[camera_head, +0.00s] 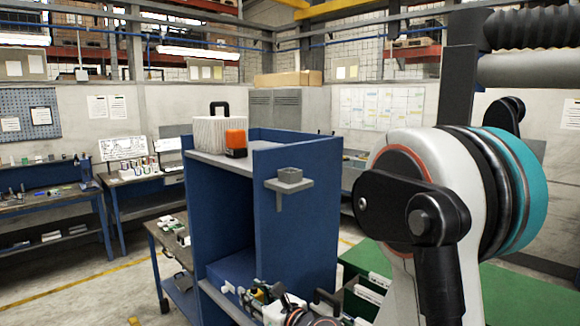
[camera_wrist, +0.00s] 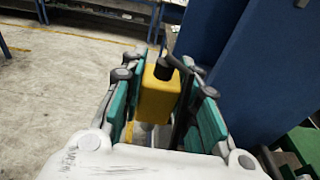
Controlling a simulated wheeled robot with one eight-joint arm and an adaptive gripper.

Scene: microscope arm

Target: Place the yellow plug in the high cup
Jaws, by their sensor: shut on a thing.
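The yellow plug (camera_wrist: 158,97), a block with a black knob on top, is between the teal-padded fingers of my gripper (camera_wrist: 164,80) in the wrist view. My gripper is shut on it. In the head view my gripper (camera_head: 262,296) is at the bottom edge, low in front of the blue cabinet, with only a small bit of yellow showing. The high cup (camera_head: 290,175) is a small grey square holder on a bracket on the cabinet's right wall, well above my gripper. The inside of the cup cannot be seen.
The blue cabinet (camera_head: 317,210) stands in front. A cart (camera_head: 165,240) stands at left. Open floor (camera_wrist: 50,85) lies left of my gripper.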

